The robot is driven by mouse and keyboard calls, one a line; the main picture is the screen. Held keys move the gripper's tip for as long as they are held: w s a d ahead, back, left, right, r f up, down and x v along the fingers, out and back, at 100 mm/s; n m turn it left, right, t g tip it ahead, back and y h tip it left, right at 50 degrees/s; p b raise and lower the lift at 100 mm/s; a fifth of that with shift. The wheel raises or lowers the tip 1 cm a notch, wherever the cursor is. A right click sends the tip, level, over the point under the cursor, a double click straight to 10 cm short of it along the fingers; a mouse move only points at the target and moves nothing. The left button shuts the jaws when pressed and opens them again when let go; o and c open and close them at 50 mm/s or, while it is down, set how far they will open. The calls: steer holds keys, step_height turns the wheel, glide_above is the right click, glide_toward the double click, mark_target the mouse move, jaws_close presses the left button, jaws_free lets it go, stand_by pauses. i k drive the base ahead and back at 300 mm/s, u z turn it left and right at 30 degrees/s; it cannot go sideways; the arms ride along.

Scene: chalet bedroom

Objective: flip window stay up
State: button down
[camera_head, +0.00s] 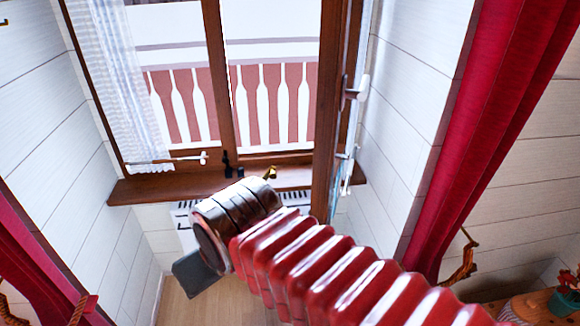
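The window (232,100) has a brown wooden frame, with its right sash (327,110) standing swung inward. A small brass-coloured piece (270,173) shows at the sill, just past my wrist; it may be the window stay, but it is too small and partly hidden to tell its position. A small dark fitting (228,170) sits at the foot of the middle post. My metallic wrist (237,220) is at the end of my red ribbed arm, in front of the sill. The fingertips of my gripper are not clearly visible, so its opening and any contact cannot be told.
The wooden sill (150,190) runs below the window, with a white radiator (185,210) under it. A sheer curtain (117,80) hangs at the left. Red curtains (490,110) flank the recess. A plant (565,300) stands at the lower right. Wooden floor (180,306) shows below.

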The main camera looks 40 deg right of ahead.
mark_target(271, 174)
steer(key=z, duration=0.6)
steer(key=i, duration=1.4)
steer(key=z, duration=0.05)
